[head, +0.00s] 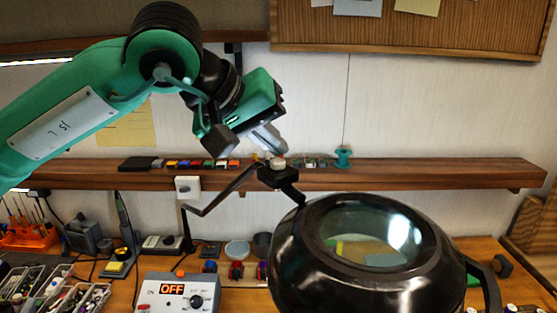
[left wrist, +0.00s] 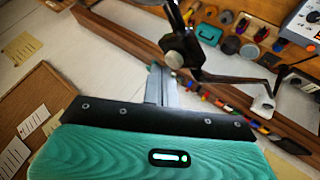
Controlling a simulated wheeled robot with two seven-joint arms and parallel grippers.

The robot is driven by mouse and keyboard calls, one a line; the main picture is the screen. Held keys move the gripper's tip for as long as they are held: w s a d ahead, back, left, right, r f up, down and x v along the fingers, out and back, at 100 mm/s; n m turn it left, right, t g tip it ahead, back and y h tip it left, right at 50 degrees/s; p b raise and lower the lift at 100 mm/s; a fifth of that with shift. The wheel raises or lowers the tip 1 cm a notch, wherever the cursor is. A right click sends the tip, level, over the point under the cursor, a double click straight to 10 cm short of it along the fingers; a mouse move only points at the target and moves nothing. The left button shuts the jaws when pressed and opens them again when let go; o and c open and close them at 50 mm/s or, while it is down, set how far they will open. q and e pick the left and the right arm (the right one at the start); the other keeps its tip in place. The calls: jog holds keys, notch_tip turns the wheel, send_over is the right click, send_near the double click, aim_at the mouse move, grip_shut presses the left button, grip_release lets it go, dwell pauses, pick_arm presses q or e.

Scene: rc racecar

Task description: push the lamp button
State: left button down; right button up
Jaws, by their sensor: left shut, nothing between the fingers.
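The black magnifier lamp (head: 300,275) with its round glass lens fills the lower right of the head view. Its jointed arm (head: 222,190) runs back to the shelf side. A small pale round knob, which looks like the lamp button (head: 278,162), sits on top of the black joint by the lamp head. It also shows in the left wrist view (left wrist: 174,60), just beyond my fingertips. My left gripper (head: 272,142) is shut and empty, tilted down, a little above the knob. I cannot tell whether they touch. My right gripper is not in view.
A wooden shelf (head: 440,174) with several small toy cars runs behind the lamp. A corkboard (head: 420,32) hangs above. Open space lies above the lens.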

pick_arm(q)
jog(key=shift+f+b, duration=0.4)
jog(key=shift+r, duration=0.1)
dwell(0.4)
jog(key=shift+r+p, duration=0.45)
jog(key=shift+r, duration=0.4)
notch_tip(320, 180, up, 6)
jog(key=p, duration=0.3)
dwell(0.3)
